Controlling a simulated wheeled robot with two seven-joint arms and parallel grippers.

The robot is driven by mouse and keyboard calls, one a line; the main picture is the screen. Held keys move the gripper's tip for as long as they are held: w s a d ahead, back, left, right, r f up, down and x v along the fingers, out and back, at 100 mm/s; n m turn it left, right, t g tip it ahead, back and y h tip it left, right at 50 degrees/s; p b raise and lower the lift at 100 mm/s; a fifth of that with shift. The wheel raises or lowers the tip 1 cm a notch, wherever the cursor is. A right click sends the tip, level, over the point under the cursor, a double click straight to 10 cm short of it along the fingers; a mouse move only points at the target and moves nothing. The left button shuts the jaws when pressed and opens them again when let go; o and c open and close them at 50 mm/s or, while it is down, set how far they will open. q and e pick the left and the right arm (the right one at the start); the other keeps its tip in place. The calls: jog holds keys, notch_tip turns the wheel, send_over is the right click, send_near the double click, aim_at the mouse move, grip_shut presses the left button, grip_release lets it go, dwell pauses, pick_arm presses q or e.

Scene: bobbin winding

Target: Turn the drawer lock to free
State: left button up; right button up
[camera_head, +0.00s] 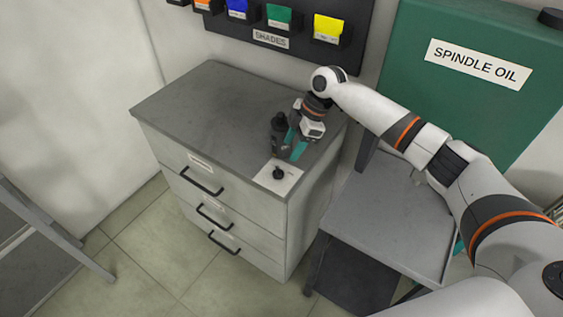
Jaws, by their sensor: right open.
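The drawer lock (278,174) is a small black knob on a white plate (291,181) at the front right corner of the grey cabinet top (200,105). The cabinet below has several white drawers (228,192) with black handles, all looking closed. My right gripper (292,148) is just behind the lock, pointing down with teal fingers open. It is apart from the knob in the picture. A dark bottle-like object (279,134) stands right beside the fingers; I cannot tell whether they touch. The knob's exact turn angle is too small to read. My left gripper is not in view.
A grey side table (385,220) stands right of the cabinet. A green spindle oil tank (450,110) is behind it. A dark shades rack (345,50) with coloured bins hangs on the wall. The left part of the cabinet top is clear.

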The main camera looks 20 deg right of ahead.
aim_at(278, 169)
jog(key=p+x, duration=0.2)
jog(key=x, duration=0.6)
jog(key=shift+a+f, duration=0.1)
jog(key=shift+f, duration=0.15)
jog(key=c, duration=1)
jog(key=shift+s+a+r+m+t+p, duration=0.1)
jog(key=shift+m+t+p, duration=0.25)
jog(key=shift+m+p, duration=0.6)
jog(key=shift+s+r+m+t+p, duration=0.15)
jog(key=shift+m+t+p, duration=0.2)
jog(key=shift+m+p, duration=0.55)
jog(key=m+h+p, duration=0.1)
jog(key=m+p, duration=0.1)
jog(key=m+t+p, duration=0.1)
jog(key=m+p, duration=0.1)
jog(key=m, duration=0.1)
jog(key=shift+a+t+h+p, duration=0.15)
jog(key=shift+t+h+p, duration=0.15)
jog(key=shift+h, duration=0.1)
jog(key=m+h+p, duration=0.1)
jog(key=m, duration=0.2)
jog(key=shift+s+a+f+t, duration=0.1)
jog(key=shift+t, duration=0.2)
jog(key=m+h, duration=0.2)
jog(key=m, duration=0.4)
jog(key=shift+a, duration=0.15)
jog(key=shift+m, duration=0.25)
